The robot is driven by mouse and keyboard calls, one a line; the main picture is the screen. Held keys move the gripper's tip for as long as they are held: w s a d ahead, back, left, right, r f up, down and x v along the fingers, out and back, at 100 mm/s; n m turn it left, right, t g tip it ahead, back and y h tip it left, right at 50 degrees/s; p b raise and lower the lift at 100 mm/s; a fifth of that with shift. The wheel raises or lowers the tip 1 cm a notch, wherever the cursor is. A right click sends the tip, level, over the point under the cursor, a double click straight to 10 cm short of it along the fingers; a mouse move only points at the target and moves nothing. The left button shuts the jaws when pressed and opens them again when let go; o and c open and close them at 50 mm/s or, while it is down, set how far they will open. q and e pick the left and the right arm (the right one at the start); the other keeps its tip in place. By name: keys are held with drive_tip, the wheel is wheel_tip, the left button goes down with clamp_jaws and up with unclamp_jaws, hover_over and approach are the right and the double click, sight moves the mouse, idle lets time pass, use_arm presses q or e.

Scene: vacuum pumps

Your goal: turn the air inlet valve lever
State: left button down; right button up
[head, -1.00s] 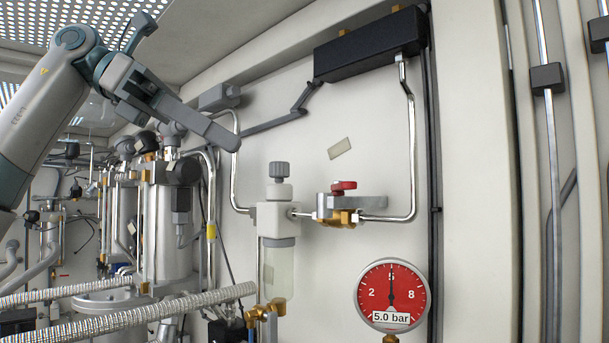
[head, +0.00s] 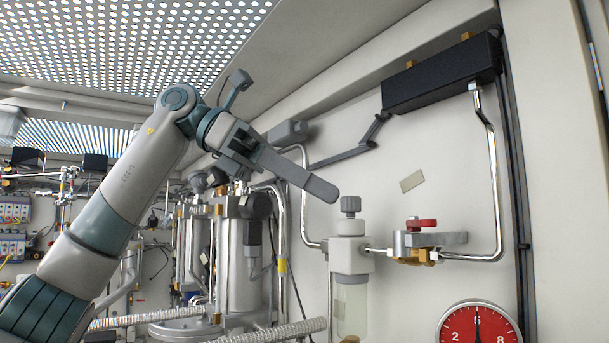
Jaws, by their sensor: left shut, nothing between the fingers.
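A grey bar-like part (head: 452,239) sits under the lever and sticks out to the right. My left gripper (head: 322,188) is up and to the left of the valve, pointing down and right. Its fingers are together, with nothing seen between them. It is apart from the lever. My right gripper is out of view.
A clear filter bowl with a grey knob (head: 350,204) stands left of the valve, below the gripper. A red gauge (head: 478,328) is below right, cut by the frame. A black box (head: 442,75) hangs above. Metal cylinders (head: 238,264) and ribbed hoses lie lower left.

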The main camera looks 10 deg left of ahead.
use_arm(q)
drive_tip(key=p, duration=0.2)
approach(416, 222)
wheel_tip(416, 222, down, 3)
drive_tip(key=d, duration=0.1)
drive_tip(key=shift+w+d+p, duration=0.15)
drive_tip(key=shift+d+p, duration=0.75)
drive_tip(key=shift+d, duration=1.25)
drive_tip(key=shift+f, duration=0.1)
drive_tip(key=shift+b, duration=0.3)
drive_tip(key=shift+d+n+t, duration=0.2)
drive_tip(key=shift+n+t, duration=0.1)
drive_tip(key=shift+s+n+t+b, duration=0.25)
drive_tip(key=shift+n+t+b, duration=0.05)
drive_tip(key=shift+b, duration=0.3)
